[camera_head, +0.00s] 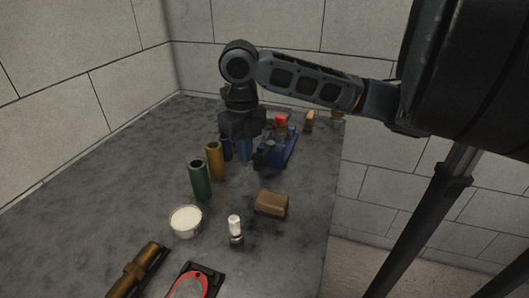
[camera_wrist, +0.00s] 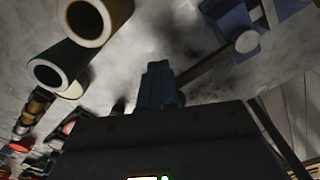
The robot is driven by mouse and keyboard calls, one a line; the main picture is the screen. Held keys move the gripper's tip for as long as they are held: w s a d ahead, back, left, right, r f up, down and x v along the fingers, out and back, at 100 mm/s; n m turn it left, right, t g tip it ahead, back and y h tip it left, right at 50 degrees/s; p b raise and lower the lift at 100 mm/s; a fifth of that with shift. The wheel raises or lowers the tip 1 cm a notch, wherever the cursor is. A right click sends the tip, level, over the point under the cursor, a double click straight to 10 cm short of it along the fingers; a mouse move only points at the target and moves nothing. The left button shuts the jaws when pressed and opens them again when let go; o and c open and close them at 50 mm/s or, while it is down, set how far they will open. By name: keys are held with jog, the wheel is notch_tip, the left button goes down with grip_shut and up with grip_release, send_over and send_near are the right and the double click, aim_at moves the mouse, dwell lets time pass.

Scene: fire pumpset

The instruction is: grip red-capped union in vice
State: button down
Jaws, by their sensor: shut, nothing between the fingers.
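The red-capped union (camera_head: 281,121) stands upright at the blue vice (camera_head: 283,150), near the back right of the bench; the head view does not show whether the jaws clamp it. In the wrist view, part of the blue vice (camera_wrist: 233,18) shows at the upper right, with a bar ending in a pale round knob. My gripper (camera_head: 245,155) points down just left of the vice, apart from the union. Its blue fingers are together and empty; they also show in the wrist view (camera_wrist: 160,84). The union's lower part is hidden.
A brown block (camera_head: 271,204), a white-topped fitting (camera_head: 235,228) and a white bowl (camera_head: 186,220) lie nearer. A tan block (camera_head: 309,120) is behind the vice. The left bench is clear.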

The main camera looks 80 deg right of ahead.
jog(key=shift+f+b, duration=0.35)
jog(key=shift+f, duration=0.1)
jog(key=shift+s, duration=0.1)
dwell(0.5)
jog(key=shift+s+a+b, duration=0.3)
jog(key=shift+s+a, duration=0.2)
jog(key=shift+s, duration=0.3)
jog(key=shift+w+d, duration=0.1)
jog(key=shift+w, duration=0.1)
jog(key=shift+w+d, duration=0.25)
jog(key=shift+w, duration=0.25)
notch_tip(320, 180, up, 7)
jog(key=p, duration=0.4)
dwell(0.6)
jog(key=shift+s, duration=0.15)
dwell(0.4)
